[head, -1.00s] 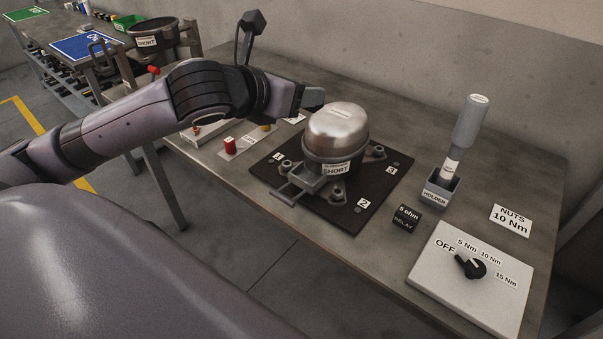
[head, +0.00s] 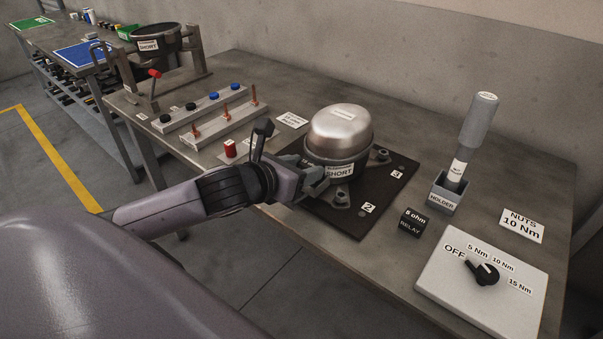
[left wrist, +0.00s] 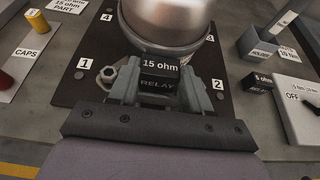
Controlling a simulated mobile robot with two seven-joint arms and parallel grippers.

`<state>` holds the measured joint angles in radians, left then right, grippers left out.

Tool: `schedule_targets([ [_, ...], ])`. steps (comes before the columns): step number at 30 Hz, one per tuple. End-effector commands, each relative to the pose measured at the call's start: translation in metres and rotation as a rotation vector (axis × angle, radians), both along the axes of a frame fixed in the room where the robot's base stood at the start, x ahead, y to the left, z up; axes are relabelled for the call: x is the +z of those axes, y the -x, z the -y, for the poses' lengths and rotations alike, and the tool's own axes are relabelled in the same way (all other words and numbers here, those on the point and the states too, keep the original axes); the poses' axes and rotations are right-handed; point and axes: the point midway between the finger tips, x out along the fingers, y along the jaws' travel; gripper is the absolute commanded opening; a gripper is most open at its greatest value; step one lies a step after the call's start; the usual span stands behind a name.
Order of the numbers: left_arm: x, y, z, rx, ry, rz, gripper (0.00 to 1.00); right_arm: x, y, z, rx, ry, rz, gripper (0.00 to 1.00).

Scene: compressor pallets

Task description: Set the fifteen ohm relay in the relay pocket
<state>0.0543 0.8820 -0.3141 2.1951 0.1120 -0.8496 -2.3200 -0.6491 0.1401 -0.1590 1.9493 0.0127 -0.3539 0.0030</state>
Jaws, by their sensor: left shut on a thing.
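The fifteen ohm relay (left wrist: 160,77) is a black block with a white "15 ohm" label in the left wrist view. My left gripper (left wrist: 160,88) is shut on it, a finger at each side; the gripper also shows in the head view (head: 308,172). It is low at the front of the silver compressor (head: 338,132), labelled SHORT, on a dark base plate (head: 340,221). The relay pocket at the compressor's front is hidden behind gripper and relay, so I cannot tell whether the relay is inside it. My right gripper is not in view.
A black 5 ohm relay (head: 411,223) stands right of the plate. Beyond are a holder (head: 444,194) with a grey tool (head: 478,120) and a dial panel (head: 470,300). A red cap (head: 230,148) and a rail with copper studs (head: 226,121) are left.

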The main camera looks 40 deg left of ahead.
Motion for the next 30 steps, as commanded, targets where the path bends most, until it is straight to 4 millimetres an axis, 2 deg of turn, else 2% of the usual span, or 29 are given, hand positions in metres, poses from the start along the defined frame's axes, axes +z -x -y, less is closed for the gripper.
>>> schedule_targets([
  [2,-0.009,0.0,0.0,0.0,0.0,0.001,0.18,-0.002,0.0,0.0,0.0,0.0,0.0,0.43],
  [13,-0.012,0.0,0.0,0.0,-0.002,0.001,0.18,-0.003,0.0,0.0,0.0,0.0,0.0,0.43],
  [14,-0.011,0.0,0.0,0.0,-0.001,0.001,0.58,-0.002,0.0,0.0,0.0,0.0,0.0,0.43],
  [15,-0.011,0.0,0.0,0.0,-0.001,0.001,0.71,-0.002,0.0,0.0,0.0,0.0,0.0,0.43],
  [16,-0.011,0.0,0.0,0.0,-0.001,0.001,0.73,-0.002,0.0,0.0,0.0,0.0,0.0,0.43],
  [23,-0.006,0.001,0.0,-0.001,-0.003,0.002,0.73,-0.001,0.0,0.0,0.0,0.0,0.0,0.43],
  [30,0.003,0.029,-0.002,-0.004,-0.007,0.0,0.73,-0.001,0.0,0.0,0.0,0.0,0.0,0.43],
])
